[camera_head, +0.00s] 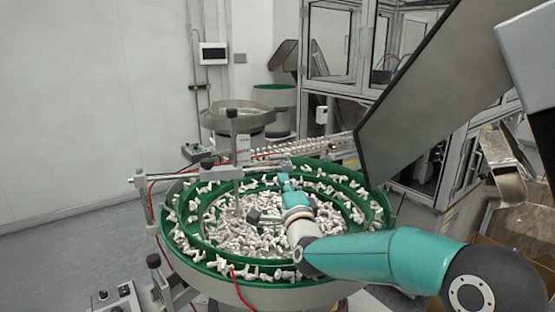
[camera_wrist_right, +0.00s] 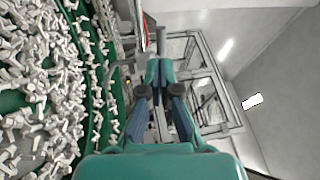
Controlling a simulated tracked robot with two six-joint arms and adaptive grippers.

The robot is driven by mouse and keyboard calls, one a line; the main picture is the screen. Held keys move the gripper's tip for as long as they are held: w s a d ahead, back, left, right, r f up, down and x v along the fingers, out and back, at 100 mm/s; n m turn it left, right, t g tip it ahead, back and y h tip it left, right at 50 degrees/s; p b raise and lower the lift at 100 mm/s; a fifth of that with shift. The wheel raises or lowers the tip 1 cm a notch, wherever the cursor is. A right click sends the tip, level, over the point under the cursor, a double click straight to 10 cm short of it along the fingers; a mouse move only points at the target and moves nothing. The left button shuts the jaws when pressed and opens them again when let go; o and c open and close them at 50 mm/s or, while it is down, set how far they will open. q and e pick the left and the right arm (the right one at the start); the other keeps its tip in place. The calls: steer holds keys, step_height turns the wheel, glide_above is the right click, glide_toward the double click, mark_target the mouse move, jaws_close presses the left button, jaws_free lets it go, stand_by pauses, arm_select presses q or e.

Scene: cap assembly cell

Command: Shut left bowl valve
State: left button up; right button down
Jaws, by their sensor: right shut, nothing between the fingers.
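The green-lined feeder bowl (camera_head: 180,243) is full of small white parts and stands in the middle of the head view. My right gripper (camera_head: 284,178) reaches over the bowl, its fingertips towards the bowl's far side. In the right wrist view my right gripper (camera_wrist_right: 160,62) is shut, with nothing between its teal fingertips. A grey metal bar and a red line show beyond the fingertips there; I cannot tell whether they touch. I cannot pick out the left bowl valve for certain in either view. My left gripper is not in view.
A red hose (camera_head: 240,284) hangs at the front. A second hopper (camera_head: 238,114) stands behind. A large dark panel (camera_head: 420,85) fills the upper right.

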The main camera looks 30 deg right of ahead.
mark_target(275, 159)
steer(key=p+x, duration=0.2)
steer(key=x, duration=0.4)
steer(key=shift+w+d+r+p, duration=0.1)
steer(key=shift+p, duration=0.25)
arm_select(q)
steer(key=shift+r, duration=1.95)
arm_select(e)
steer(key=shift+w+d, duration=0.15)
steer(key=shift+w, duration=0.55)
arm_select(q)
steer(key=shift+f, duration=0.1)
arm_select(e)
steer(key=shift+d, duration=0.1)
